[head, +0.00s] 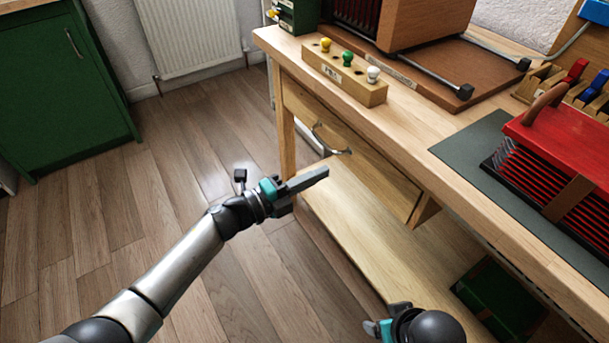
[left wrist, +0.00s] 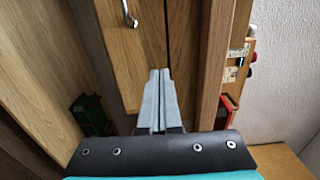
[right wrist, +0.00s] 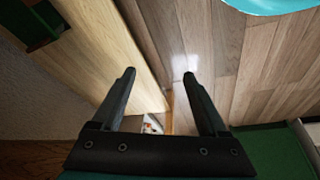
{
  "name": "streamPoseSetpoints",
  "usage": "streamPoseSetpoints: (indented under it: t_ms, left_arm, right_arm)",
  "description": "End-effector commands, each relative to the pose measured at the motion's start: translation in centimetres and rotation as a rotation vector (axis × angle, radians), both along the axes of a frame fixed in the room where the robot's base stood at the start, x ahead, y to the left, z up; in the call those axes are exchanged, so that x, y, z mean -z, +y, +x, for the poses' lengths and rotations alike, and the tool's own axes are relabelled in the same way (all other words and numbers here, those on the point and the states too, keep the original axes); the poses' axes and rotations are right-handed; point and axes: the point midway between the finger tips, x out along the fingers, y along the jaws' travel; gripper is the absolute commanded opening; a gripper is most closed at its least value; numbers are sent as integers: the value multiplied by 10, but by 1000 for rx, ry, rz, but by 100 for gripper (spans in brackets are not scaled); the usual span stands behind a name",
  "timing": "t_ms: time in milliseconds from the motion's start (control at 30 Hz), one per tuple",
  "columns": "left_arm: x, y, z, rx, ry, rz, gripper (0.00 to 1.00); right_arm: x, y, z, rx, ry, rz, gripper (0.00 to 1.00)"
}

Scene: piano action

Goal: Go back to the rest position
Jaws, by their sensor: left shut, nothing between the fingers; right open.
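My left gripper (head: 310,180) is shut and empty in the head view. It hangs in the air in front of the workbench, left of the drawer (head: 350,155). Its two fingers lie together in the left wrist view (left wrist: 158,75), with the drawer handle (left wrist: 130,18) beyond them. My right gripper (head: 380,325) is at the bottom of the head view, low in front of the bench, and partly hidden there by its own arm. In the right wrist view its fingers (right wrist: 160,78) are spread with nothing between them.
The drawer stands out from under the bench top (head: 420,130). On top are a wooden block with coloured knobs (head: 345,75), a red piece (head: 565,140) on a dark mat (head: 465,160), and a brown case. A lower shelf (head: 350,220) lies below. Floor (head: 120,220) is clear at left.

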Motion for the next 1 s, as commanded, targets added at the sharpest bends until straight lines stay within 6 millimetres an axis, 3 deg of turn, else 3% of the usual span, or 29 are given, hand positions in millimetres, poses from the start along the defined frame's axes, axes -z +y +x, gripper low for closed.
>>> streamPoseSetpoints:
  t_ms: [200, 633, 767, 867, 1000]
  left_arm:
    - [0, 20, -14, 0, 0, 0, 0]
    - [8, 32, -15, -44, 54, -21, 0]
    - [32, 57, -11, -182, 213, -84, 0]
    - [64, 86, -14, -337, 385, -149, 0]
    - [117, 130, -36, -567, 635, -237, 0]
  right_arm:
    - [14, 0, -3, -1, 22, -3, 76]
    - [24, -2, -5, -1, 31, -6, 76]
    - [44, -5, -8, -3, 47, -14, 76]
    - [64, -10, -13, -5, 59, -23, 76]
    - [91, -19, -26, -7, 73, -34, 76]
